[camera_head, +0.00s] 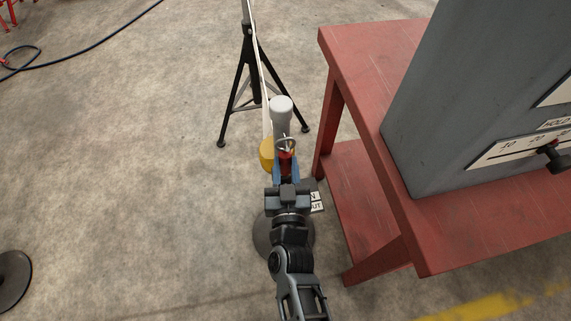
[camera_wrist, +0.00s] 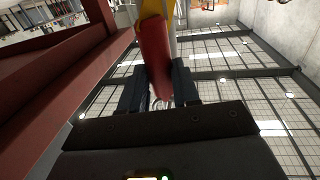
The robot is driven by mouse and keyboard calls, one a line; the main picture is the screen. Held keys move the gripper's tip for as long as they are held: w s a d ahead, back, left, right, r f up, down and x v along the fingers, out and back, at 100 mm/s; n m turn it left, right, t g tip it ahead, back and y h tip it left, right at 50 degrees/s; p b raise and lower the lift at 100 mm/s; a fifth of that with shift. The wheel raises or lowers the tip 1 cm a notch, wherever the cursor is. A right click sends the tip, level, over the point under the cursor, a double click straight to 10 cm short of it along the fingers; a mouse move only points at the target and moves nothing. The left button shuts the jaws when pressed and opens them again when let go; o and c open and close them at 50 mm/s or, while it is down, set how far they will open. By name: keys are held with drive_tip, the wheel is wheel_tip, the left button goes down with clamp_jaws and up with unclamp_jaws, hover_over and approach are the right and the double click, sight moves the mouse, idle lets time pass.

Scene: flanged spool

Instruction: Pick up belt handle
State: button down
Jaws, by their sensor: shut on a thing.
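The belt handle (camera_wrist: 155,58) is a red grip, seen in the wrist view between the two dark fingers of my gripper (camera_wrist: 159,88). In the head view a small part of the red handle (camera_head: 286,163) shows between the blue-grey fingers of my gripper (camera_head: 286,172). My gripper is shut on it. A yellow part (camera_head: 267,153) sits beside the handle, with a grey-white rounded part (camera_head: 281,108) and a metal ring above it in the picture. A pale belt (camera_head: 265,90) runs up from there toward a black stand. The handle's lower end is hidden by my gripper.
A red table (camera_head: 450,233) with a large grey box (camera_head: 450,110) stands close on the right. The black tripod stand (camera_head: 250,85) is behind. A dark round base lies under my arm, beside a small label. Open concrete floor lies to the left.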

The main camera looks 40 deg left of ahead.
drive_tip(key=shift+r, duration=0.55)
drive_tip(key=shift+s+d, duration=0.2)
drive_tip(key=shift+s, duration=0.05)
drive_tip(key=b+v, duration=0.1)
drive_tip(key=v, duration=1.6)
drive_tip(key=shift+s, duration=0.2)
drive_tip(key=shift+d, duration=0.15)
